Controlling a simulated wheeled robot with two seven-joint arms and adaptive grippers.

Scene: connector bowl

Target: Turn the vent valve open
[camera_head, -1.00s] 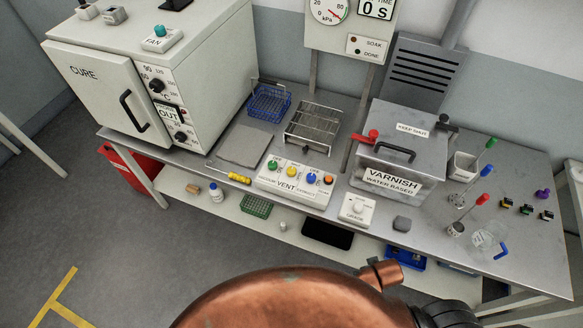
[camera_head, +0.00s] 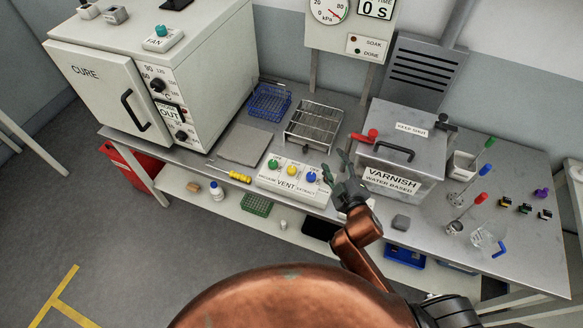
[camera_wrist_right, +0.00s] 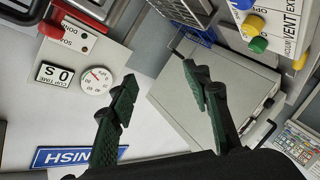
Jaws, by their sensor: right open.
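The valve panel (camera_head: 284,187), a white box lettered VACUUM, VENT and EXTRACT, sits at the bench's front edge. It carries a green knob (camera_head: 273,163), a yellow knob (camera_head: 292,170) beside the VENT lettering and a blue knob (camera_head: 311,178). That gripper is open and empty, above the panel's right end. In the right wrist view the open fingers (camera_wrist_right: 160,76) are apart from the yellow knob (camera_wrist_right: 254,24) and green knob (camera_wrist_right: 258,45) at upper right. My left gripper is out of view.
The varnish tank (camera_head: 400,165) with a red handle (camera_head: 366,137) stands close right of the gripper. A wire rack (camera_head: 314,125) and blue basket (camera_head: 268,101) stand behind the panel. A yellow-handled tool (camera_head: 240,177) lies left. A grey plate (camera_head: 243,144) lies near the cure oven (camera_head: 115,100).

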